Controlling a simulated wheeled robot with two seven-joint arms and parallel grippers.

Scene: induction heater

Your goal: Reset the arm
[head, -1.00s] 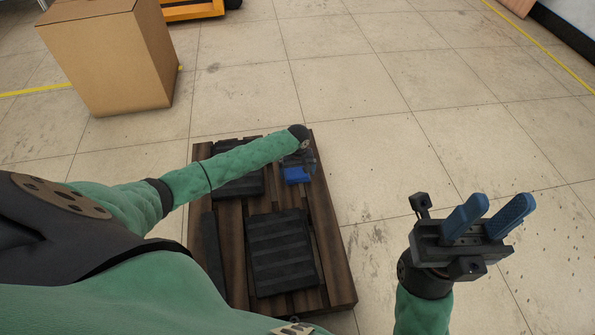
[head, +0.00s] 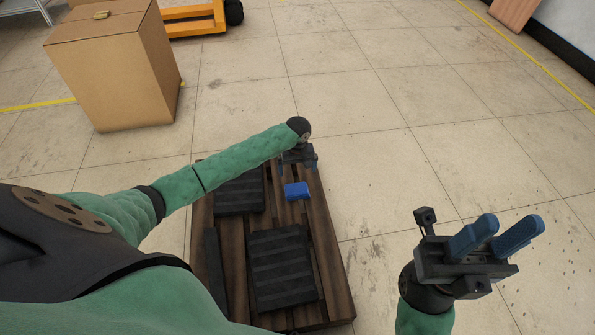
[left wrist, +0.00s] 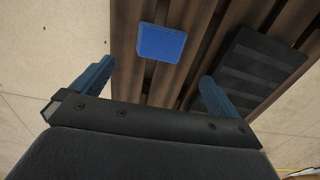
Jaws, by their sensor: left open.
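My left gripper (head: 298,160) is over the far end of a dark wooden pallet, pointing down, at the end of my green arm. In the left wrist view its two blue fingers (left wrist: 155,85) are spread wide with nothing between them. A small blue block (head: 296,191) lies on the pallet, just nearer than the left gripper and apart from it. The block also shows in the left wrist view (left wrist: 161,43), beyond the fingertips. My right gripper (head: 497,236) is at the right, above the floor, with its two blue fingers apart and empty.
The pallet (head: 335,270) carries black ribbed pieces (head: 280,268), (head: 238,192). A cardboard box (head: 118,70) stands at the back left. An orange pallet truck (head: 195,18) is behind it. The tiled floor to the right of the pallet is clear.

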